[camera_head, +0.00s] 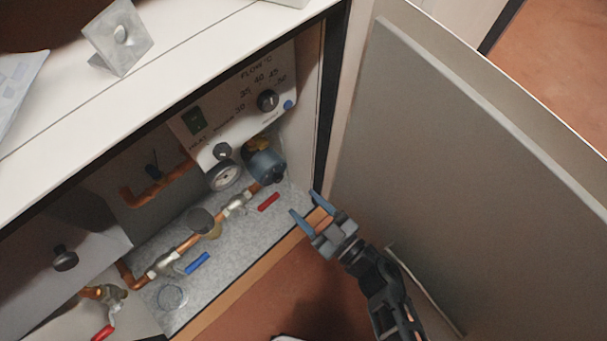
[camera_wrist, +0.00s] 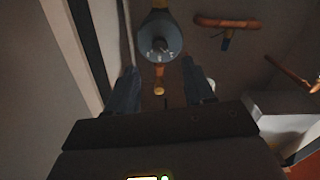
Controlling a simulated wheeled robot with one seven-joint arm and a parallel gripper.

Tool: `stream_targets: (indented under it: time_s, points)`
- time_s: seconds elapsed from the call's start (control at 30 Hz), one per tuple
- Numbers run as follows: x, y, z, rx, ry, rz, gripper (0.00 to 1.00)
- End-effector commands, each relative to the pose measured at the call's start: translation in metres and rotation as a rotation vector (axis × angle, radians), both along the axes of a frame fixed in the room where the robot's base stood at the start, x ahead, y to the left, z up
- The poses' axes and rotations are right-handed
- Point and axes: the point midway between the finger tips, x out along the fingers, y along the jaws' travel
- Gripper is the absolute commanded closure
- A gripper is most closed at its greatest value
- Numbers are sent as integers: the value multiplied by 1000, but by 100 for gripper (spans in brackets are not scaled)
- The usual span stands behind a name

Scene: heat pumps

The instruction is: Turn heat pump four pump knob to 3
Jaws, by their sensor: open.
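The heat pump's blue-grey pump (camera_head: 262,163) sits inside the open cabinet, on copper pipework below the control panel. Its small dark knob (camera_head: 279,175) faces outward. The pump also shows in the wrist view (camera_wrist: 150,30), at top centre, with its knob (camera_wrist: 160,46) in the middle of its face. The markings and setting of the knob are too small to read. My gripper (camera_head: 304,204) is open and empty, just in front of the cabinet opening, below and right of the pump. In the wrist view, its two fingers (camera_wrist: 160,70) point toward the pump, apart from it.
A gauge (camera_head: 224,175), a red handle (camera_head: 268,202) and a blue handle (camera_head: 197,263) are nearby. The open cabinet door (camera_head: 450,170) stands close to the right of my arm.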

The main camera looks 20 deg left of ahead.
Motion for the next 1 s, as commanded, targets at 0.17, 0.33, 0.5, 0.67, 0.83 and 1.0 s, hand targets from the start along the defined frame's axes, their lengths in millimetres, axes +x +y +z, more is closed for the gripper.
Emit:
stream_targets:
  time_s: [0.17,0.33,0.5,0.67,0.83,1.0]
  points:
    - [12,20,-2,2,-3,1,47]
    - [25,43,-2,1,-3,-1,47]
    - [34,58,-1,1,-2,-2,47]
    - [37,63,0,1,0,-3,47]
    - [37,63,0,1,0,-3,47]
    - [37,63,0,-1,-1,-3,59]
